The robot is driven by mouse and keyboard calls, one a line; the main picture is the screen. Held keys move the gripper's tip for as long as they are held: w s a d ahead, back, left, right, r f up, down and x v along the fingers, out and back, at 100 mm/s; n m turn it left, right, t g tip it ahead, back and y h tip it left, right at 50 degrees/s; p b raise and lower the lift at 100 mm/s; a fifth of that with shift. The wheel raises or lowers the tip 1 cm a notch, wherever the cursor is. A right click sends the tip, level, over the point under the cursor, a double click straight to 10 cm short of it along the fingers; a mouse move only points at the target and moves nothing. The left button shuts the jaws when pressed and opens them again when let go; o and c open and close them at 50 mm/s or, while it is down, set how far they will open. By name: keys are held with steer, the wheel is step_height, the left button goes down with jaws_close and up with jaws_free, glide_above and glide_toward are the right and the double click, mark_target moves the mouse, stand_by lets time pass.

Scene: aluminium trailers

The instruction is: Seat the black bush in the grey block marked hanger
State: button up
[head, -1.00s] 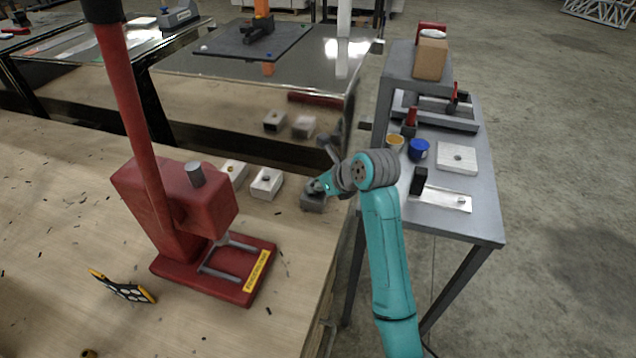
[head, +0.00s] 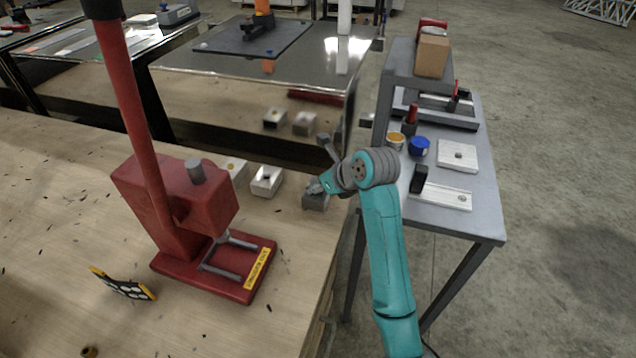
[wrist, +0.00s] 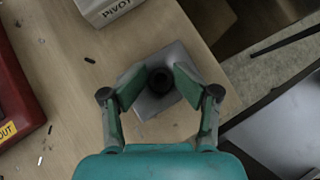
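The grey block (head: 316,201) sits near the right edge of the wooden bench. In the wrist view its pale top (wrist: 150,108) lies under my fingers, and no marking on it can be read. The black bush (wrist: 160,80) shows as a dark round ring over the block, between my fingertips. My gripper (wrist: 161,78) points down at the block, with one fingertip against each side of the bush. How deep the bush sits in the block cannot be told. In the head view my gripper (head: 316,187) is at the block and hides the bush.
A white block (head: 266,182) marked PIVOT (wrist: 118,6) stands close by, with another pale block (head: 236,170) beyond it. A red press (head: 180,215) stands to the left. A grey side table (head: 480,225) with parts is on the right, across a gap.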

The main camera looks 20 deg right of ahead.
steer(key=v, duration=1.2)
steer(key=shift+r, duration=0.4)
